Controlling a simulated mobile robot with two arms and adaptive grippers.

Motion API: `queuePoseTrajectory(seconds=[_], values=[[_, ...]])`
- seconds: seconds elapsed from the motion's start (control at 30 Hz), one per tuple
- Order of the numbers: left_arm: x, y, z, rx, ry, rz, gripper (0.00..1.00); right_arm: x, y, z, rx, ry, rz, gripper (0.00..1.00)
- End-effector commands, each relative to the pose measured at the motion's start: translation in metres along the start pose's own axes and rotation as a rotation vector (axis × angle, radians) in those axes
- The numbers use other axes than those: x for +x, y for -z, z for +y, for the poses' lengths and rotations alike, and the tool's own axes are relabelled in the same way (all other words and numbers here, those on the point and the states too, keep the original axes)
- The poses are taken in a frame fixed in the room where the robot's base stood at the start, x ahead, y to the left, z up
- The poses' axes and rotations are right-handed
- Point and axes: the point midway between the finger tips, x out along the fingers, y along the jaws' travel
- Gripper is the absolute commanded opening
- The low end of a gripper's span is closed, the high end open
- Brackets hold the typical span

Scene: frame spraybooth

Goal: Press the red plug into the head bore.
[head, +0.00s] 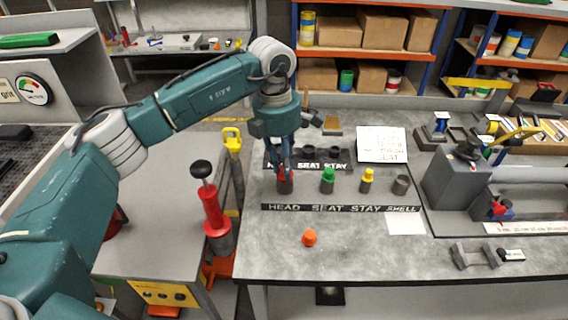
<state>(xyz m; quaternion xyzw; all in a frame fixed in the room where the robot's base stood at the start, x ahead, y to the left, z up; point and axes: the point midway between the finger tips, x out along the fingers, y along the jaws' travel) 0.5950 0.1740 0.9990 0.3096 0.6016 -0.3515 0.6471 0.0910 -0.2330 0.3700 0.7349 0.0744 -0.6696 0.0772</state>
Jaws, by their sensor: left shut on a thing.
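My left gripper (284,166) points down and is shut on the red plug (284,175), which the fingers partly cover. The plug is at the mouth of the leftmost dark grey cylinder (285,187), the head bore, behind the word HEAD on the front label strip (340,208). I cannot tell how deep the plug sits. To the right, a green plug (328,174) and a yellow plug (367,174) stand in the seat and stay cylinders. The shell cylinder (401,185) at the right end has no coloured plug showing. My right gripper is not in view.
Behind stands a rack labelled SEAT STAY (333,167) and a white written card (382,144). A grey machine (458,180) is at right.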

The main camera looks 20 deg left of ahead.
Motion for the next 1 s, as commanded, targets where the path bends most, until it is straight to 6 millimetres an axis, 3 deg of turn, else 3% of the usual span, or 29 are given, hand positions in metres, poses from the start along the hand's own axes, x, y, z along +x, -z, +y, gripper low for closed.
queuePoseTrajectory(seconds=[0.27,0.3,0.4,0.77,1.0], values=[[0.009,0.001,0.000,0.000,0.002,0.002,0.00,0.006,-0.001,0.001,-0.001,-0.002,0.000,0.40],[0.008,0.001,0.000,0.000,0.002,0.002,0.27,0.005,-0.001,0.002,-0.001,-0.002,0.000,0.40],[0.008,0.001,0.000,0.000,0.002,0.002,0.43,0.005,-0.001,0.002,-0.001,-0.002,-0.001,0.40],[0.002,0.000,0.000,0.000,0.000,0.000,0.43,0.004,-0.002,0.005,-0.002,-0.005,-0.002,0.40],[-0.041,0.000,0.001,-0.001,-0.003,-0.003,0.43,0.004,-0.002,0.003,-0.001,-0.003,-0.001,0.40]])
